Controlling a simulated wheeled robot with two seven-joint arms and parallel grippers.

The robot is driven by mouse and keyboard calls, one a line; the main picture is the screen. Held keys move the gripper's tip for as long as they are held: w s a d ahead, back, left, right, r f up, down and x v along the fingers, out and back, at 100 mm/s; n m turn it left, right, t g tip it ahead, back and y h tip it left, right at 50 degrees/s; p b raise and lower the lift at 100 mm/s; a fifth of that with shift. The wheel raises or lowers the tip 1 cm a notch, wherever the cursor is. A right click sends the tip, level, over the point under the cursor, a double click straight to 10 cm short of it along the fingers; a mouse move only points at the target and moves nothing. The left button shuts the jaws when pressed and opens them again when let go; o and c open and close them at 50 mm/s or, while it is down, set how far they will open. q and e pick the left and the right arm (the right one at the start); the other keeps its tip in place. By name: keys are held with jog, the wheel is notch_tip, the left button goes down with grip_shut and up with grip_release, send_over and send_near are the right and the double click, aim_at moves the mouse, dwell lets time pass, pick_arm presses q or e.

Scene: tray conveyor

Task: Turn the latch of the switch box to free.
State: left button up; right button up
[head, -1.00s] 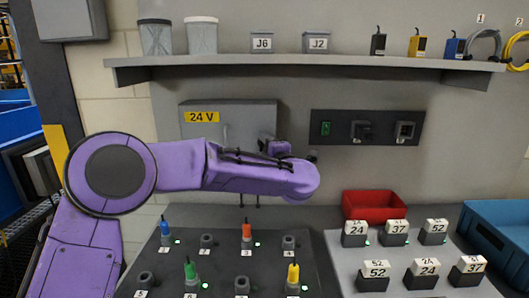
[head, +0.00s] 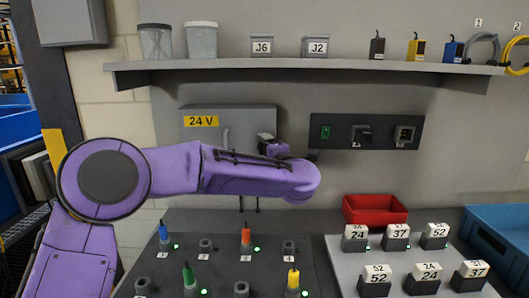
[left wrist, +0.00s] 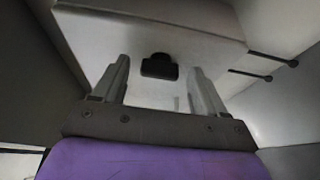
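The switch box (head: 200,140) is a grey wall box with a yellow 24 V label. My left gripper (head: 266,138) is at the box's right side, partly hidden behind my purple forearm. In the left wrist view my left gripper (left wrist: 160,85) is open, its two grey fingers apart. A black knob (left wrist: 160,66), apparently the latch, shows on the grey box face (left wrist: 105,40) between the finger directions. Contact between fingers and knob cannot be told. My right gripper is not in view.
A dark switch panel (head: 343,131) is on the wall right of the box, close to my wrist. A shelf (head: 300,66) with jars and small blocks runs above. Below are a board with coloured plugs, a red bin (head: 375,209) and a blue crate (head: 505,226).

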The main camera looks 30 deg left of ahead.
pick_arm(q)
jog(key=b+v, duration=0.3)
jog(key=v, duration=0.7)
jog(key=shift+s+d, duration=0.15)
jog(key=shift+d, duration=0.1)
